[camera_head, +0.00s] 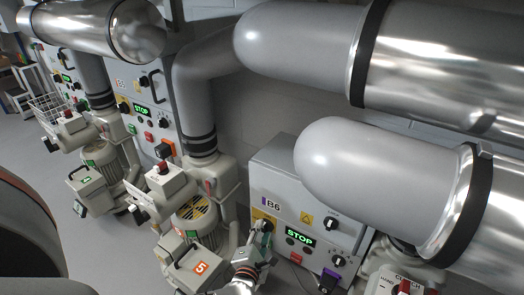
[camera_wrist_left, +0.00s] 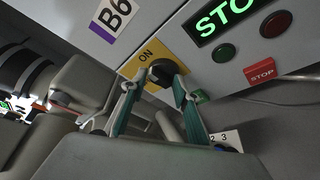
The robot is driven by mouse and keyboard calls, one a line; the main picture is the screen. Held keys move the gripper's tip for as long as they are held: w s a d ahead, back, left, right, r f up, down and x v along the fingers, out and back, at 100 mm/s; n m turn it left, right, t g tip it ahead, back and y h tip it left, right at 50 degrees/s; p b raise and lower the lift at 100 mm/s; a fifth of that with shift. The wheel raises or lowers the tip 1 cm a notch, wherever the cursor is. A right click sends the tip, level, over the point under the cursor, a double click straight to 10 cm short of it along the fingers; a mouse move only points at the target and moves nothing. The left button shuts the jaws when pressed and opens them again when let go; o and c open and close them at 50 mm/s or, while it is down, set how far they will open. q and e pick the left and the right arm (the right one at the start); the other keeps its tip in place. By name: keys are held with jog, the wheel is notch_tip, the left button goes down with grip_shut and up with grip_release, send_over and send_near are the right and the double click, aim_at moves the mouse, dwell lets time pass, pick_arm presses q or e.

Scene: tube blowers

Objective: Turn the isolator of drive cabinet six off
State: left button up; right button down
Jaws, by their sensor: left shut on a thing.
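Drive cabinet six is the grey box marked B6 (camera_head: 277,183) at the lower middle of the head view. Its isolator is a black rotary knob (camera_wrist_left: 161,71) on a yellow plate (camera_wrist_left: 143,60) with the word ON at its upper edge. My left gripper (camera_head: 263,238) is at the cabinet's left front. In the left wrist view its two green-sided fingers (camera_wrist_left: 157,84) are shut on the knob, one on each side. The fingers cover part of the knob, so I cannot tell its exact angle. My right gripper is not in view.
A lit green STOP display (camera_head: 300,237) and buttons sit right of the isolator. A red STOP plate (camera_wrist_left: 260,71) is below them. Large grey and metal pipes (camera_head: 350,170) hang close above the cabinet.

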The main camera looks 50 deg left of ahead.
pick_arm(q)
jog(key=shift+w+a+r, duration=0.2)
jog(key=shift+a+r, duration=0.05)
jog(key=shift+a, duration=0.1)
dwell(0.6)
jog(key=o, duration=1.1)
jog(key=shift+c, duration=0.2)
jog(key=shift+d+f, duration=0.1)
jog(key=shift+d, duration=0.05)
jog(key=shift+f+p+v, duration=0.15)
jog(key=shift+v, duration=0.6)
jog(key=shift+f+p+v, duration=0.15)
jog(key=shift+f+v, duration=0.05)
jog(key=shift+v, duration=0.6)
jog(key=f+v, duration=0.1)
jog(key=v, duration=0.5)
jog(key=shift+d+f+p, duration=0.2)
jog(key=shift+d+p, duration=0.1)
